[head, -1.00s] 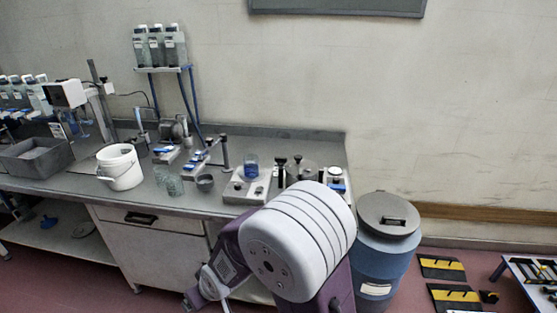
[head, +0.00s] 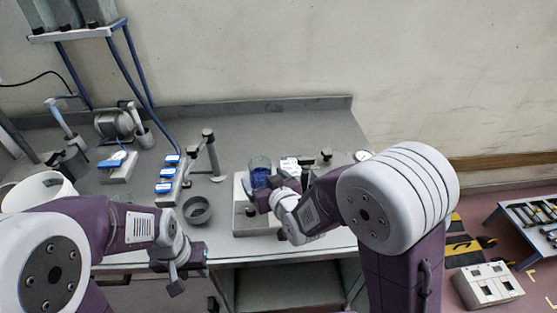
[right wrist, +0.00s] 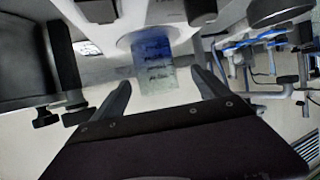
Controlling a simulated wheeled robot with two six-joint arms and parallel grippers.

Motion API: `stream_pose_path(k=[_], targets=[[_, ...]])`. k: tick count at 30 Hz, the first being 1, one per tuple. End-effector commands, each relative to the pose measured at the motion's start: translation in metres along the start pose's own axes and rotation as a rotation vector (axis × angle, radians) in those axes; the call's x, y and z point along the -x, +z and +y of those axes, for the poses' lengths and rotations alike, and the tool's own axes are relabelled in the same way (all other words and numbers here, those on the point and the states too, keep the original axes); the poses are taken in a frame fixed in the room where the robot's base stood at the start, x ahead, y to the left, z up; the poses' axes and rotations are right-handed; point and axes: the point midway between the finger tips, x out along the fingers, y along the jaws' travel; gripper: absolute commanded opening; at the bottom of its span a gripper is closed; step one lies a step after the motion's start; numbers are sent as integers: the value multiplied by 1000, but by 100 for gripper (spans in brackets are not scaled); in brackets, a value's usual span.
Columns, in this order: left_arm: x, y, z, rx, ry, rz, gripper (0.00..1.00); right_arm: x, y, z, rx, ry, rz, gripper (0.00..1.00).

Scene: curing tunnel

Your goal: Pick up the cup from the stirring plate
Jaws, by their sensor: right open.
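The cup (head: 260,168), clear with blue contents, stands on the pale stirring plate (head: 242,217) on the bench. My right gripper (head: 264,192) is just in front of the cup and hides its lower part. In the right wrist view the cup (right wrist: 155,68) is ahead, between the lines of the two spread fingers of my right gripper (right wrist: 163,88). The fingers are open with nothing held; I cannot tell whether they reach beside the cup. My left gripper (head: 176,275) hangs at the bench's front edge, away from the cup; its jaw opening is unclear.
A grey bowl (head: 197,209) stands left of the stirring plate. A rack with blue-topped items (head: 168,180) and a post stand behind it. A white bucket (head: 38,188) is at the left, partly behind my left arm. The bench's back middle is clear.

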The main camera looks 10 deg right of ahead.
Motion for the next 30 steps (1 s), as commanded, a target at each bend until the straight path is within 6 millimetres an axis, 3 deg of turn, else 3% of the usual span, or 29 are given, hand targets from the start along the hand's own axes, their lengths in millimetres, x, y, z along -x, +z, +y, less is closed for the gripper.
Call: stream_pose_path(k=[4, 10, 17, 24, 30], targets=[[0, 0, 0, 0, 0, -1, 36, -2, -1, 0, 0, 0, 3, 86], [2, 0, 0, 0, 0, 0, 36, -32, -1, 1, -1, 1, 2, 86], [3, 0, 0, 0, 0, 0, 36, -45, 0, 3, -1, 1, 1, 86], [6, 0, 0, 0, 0, 0, 36, -85, 0, 8, 0, 0, 0, 86], [6, 0, 0, 0, 0, 0, 36, -91, 0, 8, 0, 0, 1, 86]])
